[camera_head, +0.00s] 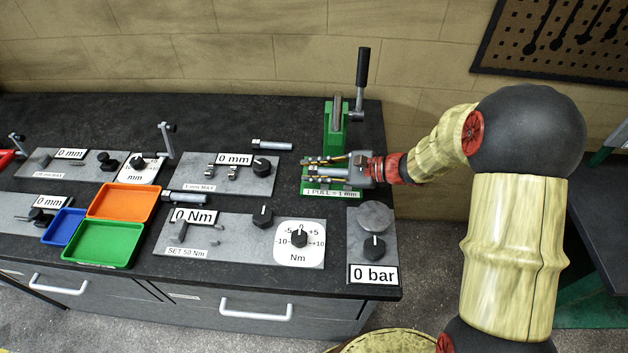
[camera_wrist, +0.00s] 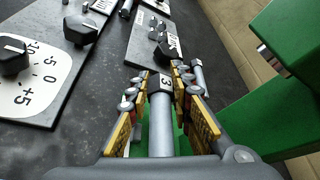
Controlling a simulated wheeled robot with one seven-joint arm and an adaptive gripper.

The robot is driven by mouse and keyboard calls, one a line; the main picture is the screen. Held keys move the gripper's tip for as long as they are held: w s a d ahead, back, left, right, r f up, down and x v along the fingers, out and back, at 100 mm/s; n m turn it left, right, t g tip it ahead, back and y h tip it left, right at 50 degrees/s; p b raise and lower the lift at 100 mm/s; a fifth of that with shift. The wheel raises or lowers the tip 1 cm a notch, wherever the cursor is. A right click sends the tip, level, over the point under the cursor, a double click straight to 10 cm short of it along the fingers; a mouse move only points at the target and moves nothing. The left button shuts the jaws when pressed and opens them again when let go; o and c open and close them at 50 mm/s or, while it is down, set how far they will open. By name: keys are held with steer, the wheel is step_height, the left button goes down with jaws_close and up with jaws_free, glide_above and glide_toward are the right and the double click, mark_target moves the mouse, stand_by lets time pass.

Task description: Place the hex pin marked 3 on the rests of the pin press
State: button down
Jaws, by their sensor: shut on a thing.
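The pin press (camera_head: 335,140) is green, with an upright post and a black-handled lever, at the back right of the bench. Its base carries a "1 PULL = 1 mm" label. My gripper (camera_head: 328,168) is low over that base. In the wrist view my gripper (camera_wrist: 163,88) has a finger on each side of the grey hex pin marked 3 (camera_wrist: 160,120) and is shut on it. Green press parts (camera_wrist: 245,110) show right of and below the pin. The rests are hidden, so contact with them cannot be told.
One loose pin (camera_head: 272,146) lies behind the 1 mm MAX gauge plate (camera_head: 215,180); another (camera_head: 185,198) lies beside the orange tray (camera_head: 124,200). A torque plate (camera_head: 205,238) and a 0 bar unit (camera_head: 374,220) stand in front. The press post and lever stand close behind my gripper.

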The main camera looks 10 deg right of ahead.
mark_target(314, 185)
steer(key=shift+w+d+f, duration=0.15)
steer(key=shift+w+f, duration=0.15)
steer(key=shift+w+f+b, duration=0.15)
steer(key=shift+f+b, duration=0.7)
steer(key=shift+f, duration=0.8)
steer(key=shift+f, duration=0.2)
steer(key=c, duration=1.9)
jaws_free()
